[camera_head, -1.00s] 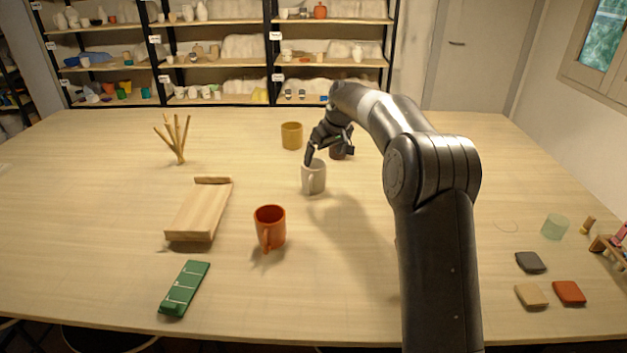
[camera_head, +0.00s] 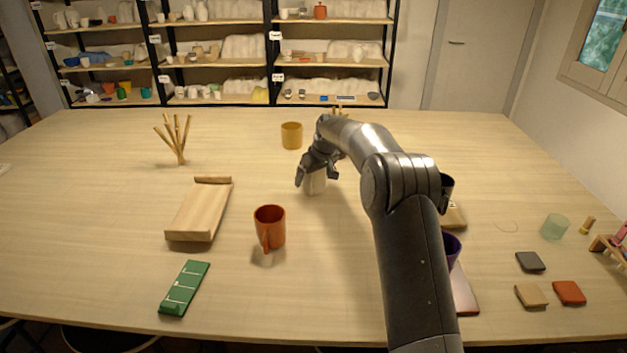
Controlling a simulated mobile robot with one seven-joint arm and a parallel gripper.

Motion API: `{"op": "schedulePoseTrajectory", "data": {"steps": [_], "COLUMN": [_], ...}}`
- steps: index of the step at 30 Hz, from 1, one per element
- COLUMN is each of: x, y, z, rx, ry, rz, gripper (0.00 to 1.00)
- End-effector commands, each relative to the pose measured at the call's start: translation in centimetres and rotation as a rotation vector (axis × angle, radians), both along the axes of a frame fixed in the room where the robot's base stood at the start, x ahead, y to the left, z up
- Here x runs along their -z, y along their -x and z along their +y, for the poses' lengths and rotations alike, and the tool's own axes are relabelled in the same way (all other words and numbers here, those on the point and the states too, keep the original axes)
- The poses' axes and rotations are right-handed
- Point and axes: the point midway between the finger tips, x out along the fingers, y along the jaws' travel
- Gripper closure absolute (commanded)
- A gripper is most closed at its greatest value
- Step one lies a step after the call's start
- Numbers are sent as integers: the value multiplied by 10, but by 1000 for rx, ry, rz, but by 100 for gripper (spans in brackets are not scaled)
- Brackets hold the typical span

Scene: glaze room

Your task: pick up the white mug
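An orange mug (camera_head: 270,228) stands in front to the left, and a yellow cup (camera_head: 292,135) behind. A wooden board (camera_head: 200,212) lies left. A purple mug (camera_head: 453,248) and a dark mug (camera_head: 447,188) show partly behind my arm. The left tabletop has free room.

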Motion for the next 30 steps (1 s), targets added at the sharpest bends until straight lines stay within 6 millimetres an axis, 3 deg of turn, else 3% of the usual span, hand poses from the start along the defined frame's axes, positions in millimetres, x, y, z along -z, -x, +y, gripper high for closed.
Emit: {"op": "schedulePoseTrajectory", "data": {"steps": [7, 27, 30], "x": [1, 1, 1], "y": [-1, 0, -1], "z": [1, 1, 1], "rx": [0, 0, 0], "ry": [-1, 0, -1], "rz": [-1, 0, -2], "gripper": [6, 61, 61]}}
